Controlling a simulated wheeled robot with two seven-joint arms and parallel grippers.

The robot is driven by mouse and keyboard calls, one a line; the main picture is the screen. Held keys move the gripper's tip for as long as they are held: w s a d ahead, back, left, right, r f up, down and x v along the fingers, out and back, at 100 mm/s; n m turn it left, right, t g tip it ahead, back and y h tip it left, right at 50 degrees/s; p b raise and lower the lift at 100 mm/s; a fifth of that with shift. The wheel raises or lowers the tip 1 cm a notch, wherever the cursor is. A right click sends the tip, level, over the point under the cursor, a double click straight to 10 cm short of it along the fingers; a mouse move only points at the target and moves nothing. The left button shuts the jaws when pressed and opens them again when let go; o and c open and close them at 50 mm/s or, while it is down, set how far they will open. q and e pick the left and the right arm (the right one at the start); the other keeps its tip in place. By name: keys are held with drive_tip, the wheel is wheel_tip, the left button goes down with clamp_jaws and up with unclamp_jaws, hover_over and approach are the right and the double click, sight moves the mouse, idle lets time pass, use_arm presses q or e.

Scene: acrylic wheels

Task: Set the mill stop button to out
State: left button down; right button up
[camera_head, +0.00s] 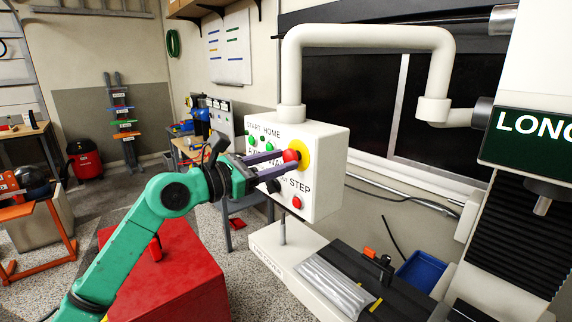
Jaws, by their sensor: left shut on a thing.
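The mill's white control box (325,175) hangs from a thick white pipe arm in the camera_head view. The stop button is a red knob (291,156) on a yellow round base (303,151) at the box's upper right front. My left gripper (284,163) is at the front of the box, with its two grey fingers on either side of the red knob and shut on it. The fingers cover part of the lettering on the panel. How far the knob stands out is hard to tell. My right gripper is not in view.
Green buttons (251,140) and a smaller red button (297,202) sit close by on the same panel. The mill table (290,250) with a vise lies below. A red cabinet (170,280) stands under my left arm. A blue bin (420,271) is at right.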

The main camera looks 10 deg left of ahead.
use_arm(q)
drive_tip(key=shift+a+m+b, duration=0.1)
drive_tip(key=shift+m+b, duration=1)
drive_tip(key=shift+m, duration=0.1)
drive_tip(key=shift+s+r, duration=0.1)
drive_tip(key=shift+r, duration=0.1)
drive_tip(key=shift+a+m+b, duration=0.1)
drive_tip(key=shift+m+b, duration=0.65)
drive_tip(key=shift+m, duration=0.65)
drive_tip(key=shift+r+m, duration=0.15)
drive_tip(key=shift+m, duration=0.15)
drive_tip(key=shift+s+b, duration=0.1)
drive_tip(key=shift+b, duration=0.2)
